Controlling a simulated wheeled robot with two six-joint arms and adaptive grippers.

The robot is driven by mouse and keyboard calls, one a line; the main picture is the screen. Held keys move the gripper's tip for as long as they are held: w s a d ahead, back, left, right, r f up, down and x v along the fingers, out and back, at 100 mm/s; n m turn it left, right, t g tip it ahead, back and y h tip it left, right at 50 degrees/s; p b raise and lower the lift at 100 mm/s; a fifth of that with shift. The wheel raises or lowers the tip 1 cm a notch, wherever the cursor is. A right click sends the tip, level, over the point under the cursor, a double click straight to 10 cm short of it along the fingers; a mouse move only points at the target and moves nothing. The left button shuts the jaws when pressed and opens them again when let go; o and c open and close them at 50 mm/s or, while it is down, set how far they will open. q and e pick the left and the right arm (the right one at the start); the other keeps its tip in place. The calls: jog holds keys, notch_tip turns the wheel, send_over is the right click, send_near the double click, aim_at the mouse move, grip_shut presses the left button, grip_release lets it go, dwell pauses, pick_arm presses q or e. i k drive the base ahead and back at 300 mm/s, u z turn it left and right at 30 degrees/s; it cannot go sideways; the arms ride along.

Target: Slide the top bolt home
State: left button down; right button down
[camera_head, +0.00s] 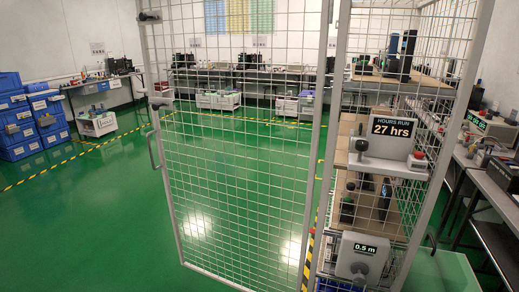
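A tall wire-mesh door (240,130) in a light grey frame stands in front of me. A dark bolt-like fitting (149,16) sits at the top of its left edge. A second, similar fitting (160,103) sits lower on the same edge, above a grey pull handle (152,150). The fittings are small, and I cannot tell how far either bolt is slid. No receiving post shows beside the door's left edge. Neither of my grippers is in view.
A mesh cage (440,130) with shelves stands right of the door, bearing an "HOURS RUN 27 hrs" display (392,127) and a "0.5 m" unit (364,249). Blue crates (18,125) stack at far left. Benches line the walls. Green floor left of the door is clear.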

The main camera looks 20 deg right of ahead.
aim_at(143, 16)
jog(key=z, duration=0.85)
jog(key=i, duration=1.4)
jog(key=u, duration=2.5)
